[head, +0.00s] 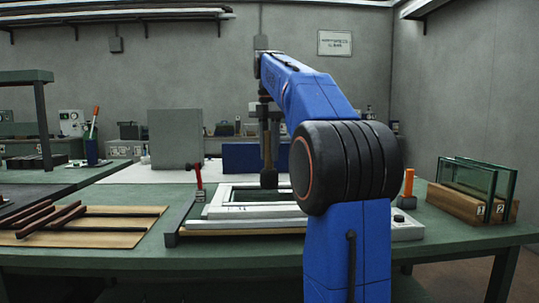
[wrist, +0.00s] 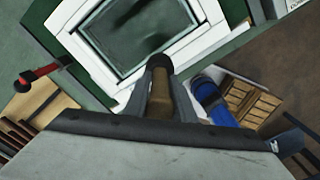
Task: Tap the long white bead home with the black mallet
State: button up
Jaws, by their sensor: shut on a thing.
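My gripper (head: 269,112) is shut on the brown handle of the black mallet (head: 269,179), which hangs head down. In the wrist view the mallet (wrist: 160,84) sticks out between the fingers (wrist: 161,105). The white frame (head: 222,212) lies flat on the green bench below, with a dark pane inside; it also shows in the wrist view (wrist: 88,62). The mallet head appears over the frame; whether it touches is unclear. White strips line the frame's opening, but I cannot single out the long bead. My arm hides the frame's right part in the head view.
A red-handled clamp (head: 198,181) stands at the frame's left and an orange-handled one (head: 408,186) at its right. Glass panes (head: 475,180) stand in a wooden rack at far right. Brown strips (head: 50,218) lie on a board at left. A grey box (head: 176,138) stands behind.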

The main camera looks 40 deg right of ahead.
jog(key=s+d+f, duration=0.2)
jog(key=s+d, duration=0.2)
jog(key=d, duration=0.3)
jog(key=shift+s+f, duration=0.4)
dwell(0.4)
dwell(0.4)
notch_tip(320, 180, down, 2)
jog(key=shift+f, duration=0.15)
dwell(0.4)
